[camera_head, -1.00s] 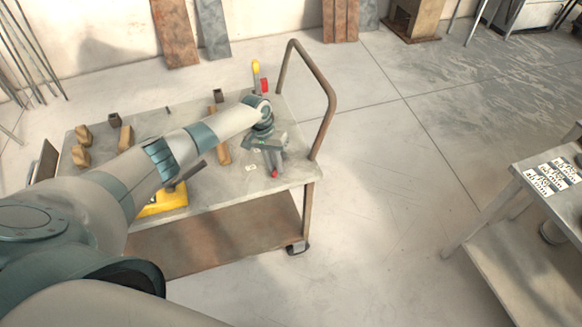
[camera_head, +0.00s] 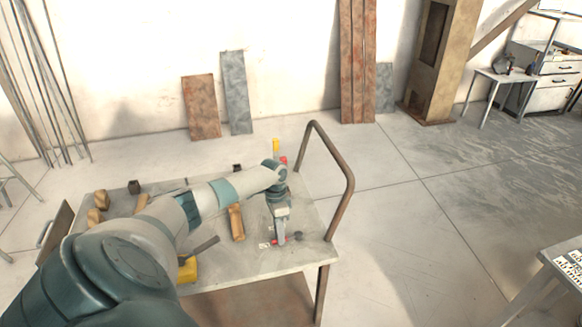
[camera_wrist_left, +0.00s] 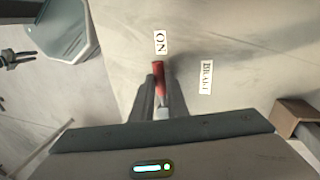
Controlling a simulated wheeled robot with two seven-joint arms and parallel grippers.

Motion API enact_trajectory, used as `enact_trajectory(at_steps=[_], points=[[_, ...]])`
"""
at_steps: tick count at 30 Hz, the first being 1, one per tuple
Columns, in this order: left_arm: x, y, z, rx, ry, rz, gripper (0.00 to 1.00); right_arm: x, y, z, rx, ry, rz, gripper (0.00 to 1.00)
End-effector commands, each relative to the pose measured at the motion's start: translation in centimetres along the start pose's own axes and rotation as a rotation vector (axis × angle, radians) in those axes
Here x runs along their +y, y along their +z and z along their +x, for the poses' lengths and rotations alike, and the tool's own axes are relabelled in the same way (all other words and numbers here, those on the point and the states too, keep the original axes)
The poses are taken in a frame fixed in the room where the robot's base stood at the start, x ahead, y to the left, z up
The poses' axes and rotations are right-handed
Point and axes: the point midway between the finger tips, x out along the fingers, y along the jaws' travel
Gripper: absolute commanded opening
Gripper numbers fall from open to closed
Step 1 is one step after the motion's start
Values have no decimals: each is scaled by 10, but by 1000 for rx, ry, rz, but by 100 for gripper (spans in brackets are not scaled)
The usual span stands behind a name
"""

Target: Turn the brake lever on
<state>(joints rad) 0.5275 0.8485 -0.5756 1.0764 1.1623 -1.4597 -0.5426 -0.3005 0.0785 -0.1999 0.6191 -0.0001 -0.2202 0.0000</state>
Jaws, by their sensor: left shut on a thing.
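The brake lever has a red grip (camera_wrist_left: 159,72) and shows in the left wrist view between the fingers of my left gripper (camera_wrist_left: 157,98). The gripper is shut on it. The red end points at the "ON" label (camera_wrist_left: 160,42); the "BRAKE" label (camera_wrist_left: 206,77) lies to the right. The lever's pivot is hidden by the gripper body. In the head view my left gripper (camera_head: 279,238) points down at the right part of the trolley top (camera_head: 305,250), with the red tip (camera_head: 274,242) just showing at it. My right gripper is in neither view.
A bent rail (camera_head: 345,205) rises at the trolley's right end. Yellow (camera_head: 276,145) and red (camera_head: 284,160) handles stand behind my wrist. A wooden block (camera_head: 236,222) lies left of the gripper; a yellow thing (camera_head: 188,270) is nearer.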

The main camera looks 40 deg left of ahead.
Motion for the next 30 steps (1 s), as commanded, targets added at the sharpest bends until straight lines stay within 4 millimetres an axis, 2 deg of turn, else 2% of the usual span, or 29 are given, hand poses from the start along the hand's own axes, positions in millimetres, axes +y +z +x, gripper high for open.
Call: enact_trajectory(at_steps=[19, 20, 21, 30], points=[[-7, 7, -3, -8, -3, 55, 0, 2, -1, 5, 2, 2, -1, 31], [-7, 7, -3, -8, -3, 55, 21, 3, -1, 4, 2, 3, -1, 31], [-7, 7, -3, -8, -3, 55, 30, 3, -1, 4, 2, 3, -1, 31], [-6, 7, -2, -9, -1, 54, 32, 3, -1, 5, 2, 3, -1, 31]])
